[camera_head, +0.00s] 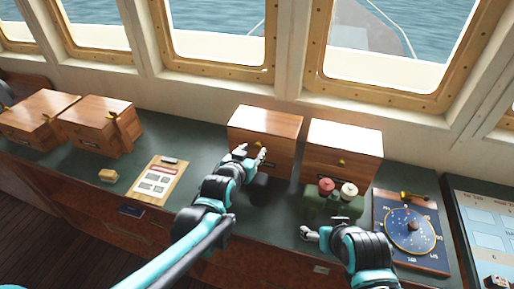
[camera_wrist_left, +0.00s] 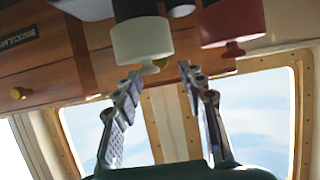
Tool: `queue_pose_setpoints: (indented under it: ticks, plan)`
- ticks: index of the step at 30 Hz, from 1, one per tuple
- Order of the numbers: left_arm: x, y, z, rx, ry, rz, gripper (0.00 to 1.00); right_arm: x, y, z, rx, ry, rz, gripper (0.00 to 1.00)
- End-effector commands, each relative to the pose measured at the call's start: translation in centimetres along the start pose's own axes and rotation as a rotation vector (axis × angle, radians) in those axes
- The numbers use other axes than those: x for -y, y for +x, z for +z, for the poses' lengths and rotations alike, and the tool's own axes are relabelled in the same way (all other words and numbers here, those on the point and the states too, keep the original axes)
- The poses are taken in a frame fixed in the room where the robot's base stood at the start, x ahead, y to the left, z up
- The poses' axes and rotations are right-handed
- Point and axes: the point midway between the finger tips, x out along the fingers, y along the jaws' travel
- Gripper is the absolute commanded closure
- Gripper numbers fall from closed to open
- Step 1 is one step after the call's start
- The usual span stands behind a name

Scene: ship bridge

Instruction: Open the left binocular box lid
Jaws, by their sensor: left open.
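The left of two central wooden boxes (camera_head: 270,122) stands shut on the console under the windows. My left gripper (camera_head: 252,153) is open and empty at its front, hiding part of that face; I cannot tell if it touches. The right wooden box (camera_head: 347,137) beside it is also shut, with a brass knob on its front. In the left wrist view, which looks upside down, the open fingers (camera_wrist_left: 161,71) have nothing between them. A wooden box there (camera_wrist_left: 45,55) bears a binoculars label and a brass knob. My right gripper (camera_head: 308,233) is low at the front; its jaws are unclear.
A green unit with red and white caps (camera_head: 337,189) stands before the right box. A blue dial instrument (camera_head: 410,232) is right of it. A clipboard (camera_head: 158,182) and a small tan block (camera_head: 108,175) lie left. More wooden boxes (camera_head: 100,115) stand at far left.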

Motion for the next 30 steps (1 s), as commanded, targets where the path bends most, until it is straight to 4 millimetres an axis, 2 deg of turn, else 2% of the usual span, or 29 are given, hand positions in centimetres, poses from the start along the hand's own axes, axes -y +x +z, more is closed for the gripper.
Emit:
queue_pose_setpoints:
  ticks: [3,7,18,19,23,30]
  plan:
    - [0.0,2.2,0.2,0.0,0.0,0.0,0.59,0.0,0.8,0.5,0.0,0.0,0.0,0.21]
    - [0.0,3.7,0.1,0.0,0.0,0.0,0.59,0.0,1.1,0.8,0.0,0.0,0.0,0.21]
    - [0.0,4.4,0.0,0.0,-0.001,0.0,0.59,0.0,1.2,0.8,0.0,0.0,0.0,0.21]
    - [0.0,4.4,0.0,0.0,-0.001,0.0,0.65,0.0,1.2,0.8,0.0,0.0,0.0,0.21]
    - [0.0,4.3,0.0,0.0,-0.001,0.0,0.99,0.0,1.2,0.8,0.0,0.0,0.0,0.21]
    - [0.0,4.3,-0.1,0.003,-0.001,0.0,1.0,0.0,1.1,0.8,0.0,0.0,0.0,0.21]
